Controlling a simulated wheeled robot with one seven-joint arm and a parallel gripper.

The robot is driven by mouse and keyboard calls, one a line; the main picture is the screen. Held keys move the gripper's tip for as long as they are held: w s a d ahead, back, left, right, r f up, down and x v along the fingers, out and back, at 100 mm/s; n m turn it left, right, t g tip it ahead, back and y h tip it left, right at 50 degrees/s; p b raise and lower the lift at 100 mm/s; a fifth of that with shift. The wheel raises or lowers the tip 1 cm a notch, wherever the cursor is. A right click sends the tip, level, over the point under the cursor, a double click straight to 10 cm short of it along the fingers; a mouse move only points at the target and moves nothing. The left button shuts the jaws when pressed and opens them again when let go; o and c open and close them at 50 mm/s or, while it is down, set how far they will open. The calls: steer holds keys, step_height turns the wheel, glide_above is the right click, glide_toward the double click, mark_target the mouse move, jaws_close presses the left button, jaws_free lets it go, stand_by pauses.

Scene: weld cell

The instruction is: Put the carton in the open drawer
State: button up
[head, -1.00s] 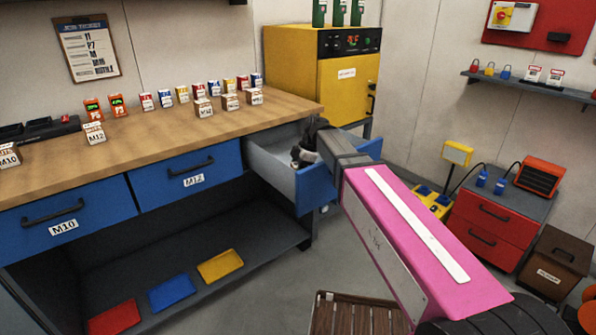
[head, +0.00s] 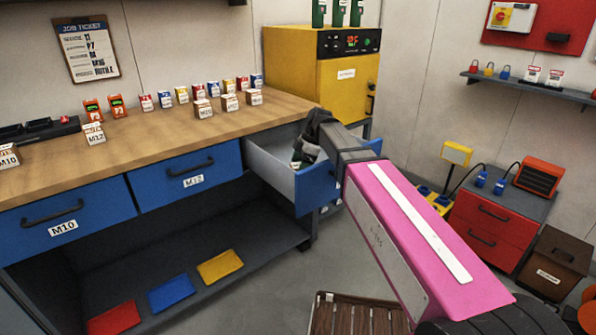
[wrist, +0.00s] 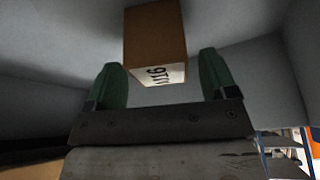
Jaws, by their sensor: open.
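The carton (wrist: 155,42) is a brown box with a white label reading M16. In the wrist view it sits inside the grey-walled open drawer, just beyond the fingertips and between their lines, with clear gaps at both sides. My gripper (wrist: 162,78) has its two green fingers spread apart and nothing between them. In the head view the open drawer (head: 272,168) sticks out at the bench's right end, and my gripper (head: 303,160) reaches down into it. The drawer's blue front and my wrist hide much of its inside there.
The wooden bench top (head: 150,130) holds several small labelled boxes. Two closed blue drawers, M10 (head: 65,228) and M12 (head: 195,181), are left of the open one. A yellow oven (head: 300,60) stands behind. Floor is clear below the open drawer.

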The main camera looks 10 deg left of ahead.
steer(key=v, duration=0.9)
